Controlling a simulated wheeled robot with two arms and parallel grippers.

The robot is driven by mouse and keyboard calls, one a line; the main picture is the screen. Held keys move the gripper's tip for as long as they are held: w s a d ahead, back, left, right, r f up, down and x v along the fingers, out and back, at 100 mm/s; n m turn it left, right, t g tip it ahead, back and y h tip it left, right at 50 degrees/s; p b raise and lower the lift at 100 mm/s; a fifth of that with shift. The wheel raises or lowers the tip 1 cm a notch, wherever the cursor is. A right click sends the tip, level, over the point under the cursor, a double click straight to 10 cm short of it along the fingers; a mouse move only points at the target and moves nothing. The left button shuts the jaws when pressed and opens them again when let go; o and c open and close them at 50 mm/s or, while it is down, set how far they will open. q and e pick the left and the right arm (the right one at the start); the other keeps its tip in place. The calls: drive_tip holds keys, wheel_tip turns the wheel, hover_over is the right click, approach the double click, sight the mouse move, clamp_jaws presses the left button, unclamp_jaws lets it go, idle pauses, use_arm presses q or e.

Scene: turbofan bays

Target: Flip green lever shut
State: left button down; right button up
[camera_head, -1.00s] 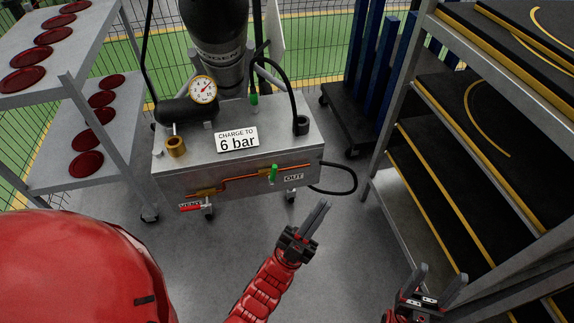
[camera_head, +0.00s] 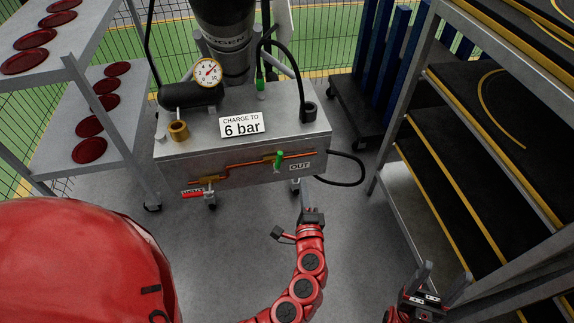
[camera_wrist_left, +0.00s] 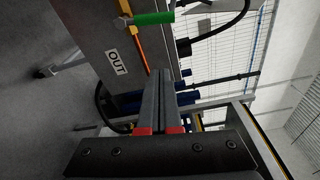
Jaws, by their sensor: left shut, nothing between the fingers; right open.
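The green lever (camera_head: 279,160) is on the front face of the grey charging cart (camera_head: 170,150), on the orange pipe just left of the OUT label (camera_head: 299,167). In the head view it stands roughly upright, across the pipe. The left wrist view shows the green lever (camera_wrist_left: 153,18) near the top, beyond my fingertips and apart from them. My left gripper (camera_wrist_left: 167,73) is shut and empty, in front of the cart and below the OUT label. My right gripper (camera_head: 439,275) is open and empty at the lower right, away from the cart.
A red VENT lever (camera_head: 192,194) sits at the cart's lower left. A pressure gauge (camera_head: 208,72) and a "6 bar" sign (camera_head: 241,124) are on top. A black hose (camera_head: 350,170) loops at the right. Shelves stand left and right. Floor in front is clear.

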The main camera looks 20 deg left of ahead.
sight(279, 160)
use_arm(q)
drive_tip(key=w+a+p, duration=0.2)
drive_tip(key=w+a, duration=0.4)
drive_tip(key=a, duration=0.1)
drive_tip(key=shift+r+p, duration=0.25)
drive_tip(key=shift+p, duration=0.15)
drive_tip(key=shift+a, duration=0.15)
drive_tip(key=s+a+n+b, duration=0.1)
drive_tip(key=n+b, duration=0.1)
drive_tip(key=b, duration=0.1)
drive_tip(key=shift+a+r+b, duration=0.1)
drive_tip(key=shift+a+b, duration=0.05)
drive_tip(key=shift+b, duration=0.15)
idle(0.3)
